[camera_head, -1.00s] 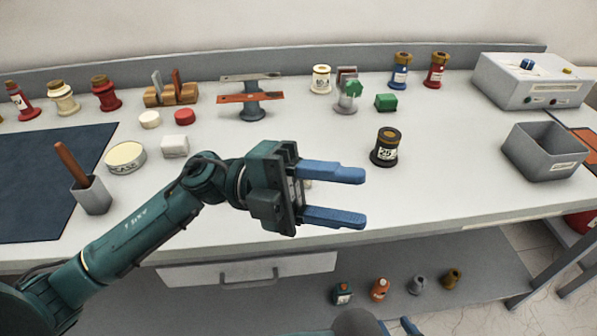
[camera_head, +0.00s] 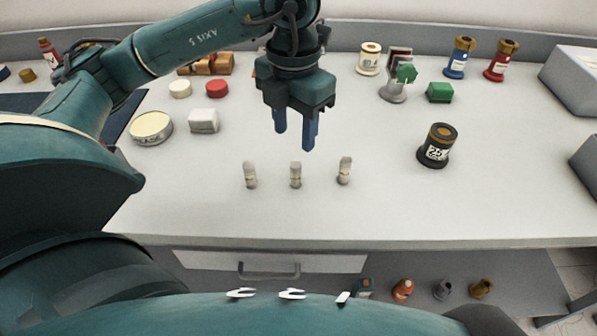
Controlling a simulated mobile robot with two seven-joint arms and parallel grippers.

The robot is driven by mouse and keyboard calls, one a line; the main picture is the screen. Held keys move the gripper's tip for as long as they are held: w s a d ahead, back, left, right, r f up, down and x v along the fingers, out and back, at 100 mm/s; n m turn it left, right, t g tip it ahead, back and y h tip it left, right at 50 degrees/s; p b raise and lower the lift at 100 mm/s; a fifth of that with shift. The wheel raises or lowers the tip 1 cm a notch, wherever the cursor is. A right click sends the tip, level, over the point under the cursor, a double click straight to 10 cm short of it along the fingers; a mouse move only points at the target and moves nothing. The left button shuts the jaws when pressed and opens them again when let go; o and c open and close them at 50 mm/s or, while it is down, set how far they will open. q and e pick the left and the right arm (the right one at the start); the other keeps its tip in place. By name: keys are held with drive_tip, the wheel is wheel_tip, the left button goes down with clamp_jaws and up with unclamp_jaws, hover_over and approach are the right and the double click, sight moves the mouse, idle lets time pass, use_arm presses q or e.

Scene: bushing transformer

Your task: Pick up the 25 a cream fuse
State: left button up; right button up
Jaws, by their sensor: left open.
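Three small cream-grey fuses stand upright in a row on the bench: a left fuse (camera_head: 250,175), a middle fuse (camera_head: 296,175) and a right fuse (camera_head: 344,170). Their markings are too small to read, so I cannot tell which is the 25 A one. My left gripper (camera_head: 295,137) is open and empty, with its blue fingers pointing down above the bench, just behind the middle fuse in the picture. It touches none of the fuses. My right gripper is not in view.
A black bushing (camera_head: 436,147) marked 25 stands to the right. A round tin (camera_head: 151,128), a white block (camera_head: 204,121) and a red disc (camera_head: 217,88) are left of the gripper. A green block (camera_head: 440,92) is behind. The bench front is clear.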

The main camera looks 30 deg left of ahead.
sight(296, 164)
use_arm(q)
wheel_tip(296, 164, down, 8)
drive_tip(key=shift+d+f+p, duration=0.1)
drive_tip(key=shift+f+p, duration=0.1)
drive_tip(key=shift+p, duration=0.25)
drive_tip(key=shift+c, duration=0.6)
clamp_jaws()
